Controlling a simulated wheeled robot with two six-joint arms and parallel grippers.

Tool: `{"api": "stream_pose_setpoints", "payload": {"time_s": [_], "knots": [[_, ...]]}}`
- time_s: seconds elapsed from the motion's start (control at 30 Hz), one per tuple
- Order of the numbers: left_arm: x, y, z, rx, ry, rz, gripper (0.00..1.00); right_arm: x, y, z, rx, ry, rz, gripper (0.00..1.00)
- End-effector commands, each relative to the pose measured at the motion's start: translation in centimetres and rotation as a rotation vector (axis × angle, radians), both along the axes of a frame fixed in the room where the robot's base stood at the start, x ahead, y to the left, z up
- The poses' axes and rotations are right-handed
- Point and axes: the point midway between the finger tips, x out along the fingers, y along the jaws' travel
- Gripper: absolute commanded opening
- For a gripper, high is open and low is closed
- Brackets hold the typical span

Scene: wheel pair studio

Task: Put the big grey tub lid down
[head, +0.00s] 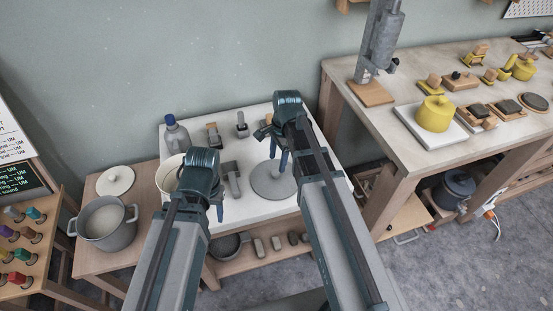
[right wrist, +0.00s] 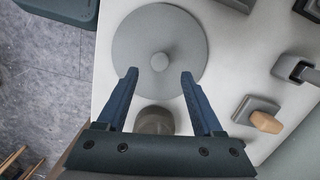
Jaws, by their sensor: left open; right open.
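The big grey tub lid (head: 272,181) lies flat on the white table top (head: 262,211), knob up. It also shows in the right wrist view (right wrist: 135,55), with its round knob (right wrist: 160,61) in the middle. My right gripper (head: 279,158) is open above the lid; in the right wrist view its two blue fingers (right wrist: 158,76) stand apart, one to each side below the knob, holding nothing. My left gripper (head: 215,196) is open over the left part of the same table, near a cream tub (head: 168,178) that my arm partly hides.
A blue-capped bottle (head: 176,135) and several small grey tools stand on the white table. A grey pot (head: 106,224) and a pale lid (head: 115,181) sit on the lower table at left. A wooden bench with a yellow pot (head: 435,114) is at right.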

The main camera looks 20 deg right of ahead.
Motion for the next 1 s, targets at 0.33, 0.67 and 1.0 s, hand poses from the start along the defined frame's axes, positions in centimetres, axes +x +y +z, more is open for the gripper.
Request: {"api": "stream_pose_setpoints", "payload": {"time_s": [0.33,0.67,1.0], "knots": [[0.0,0.0,5.9,0.0,0.0,0.0,0.5,0.2,-0.7,6.0,0.0,0.0,0.0,0.68],[0.0,0.0,6.7,0.0,0.0,0.0,0.5,-0.1,-0.5,6.7,-0.002,-0.001,0.021,0.68],[0.0,0.0,6.7,0.0,0.0,0.0,0.5,-8.5,7.5,6.5,-0.083,-0.032,0.921,0.68]]}}
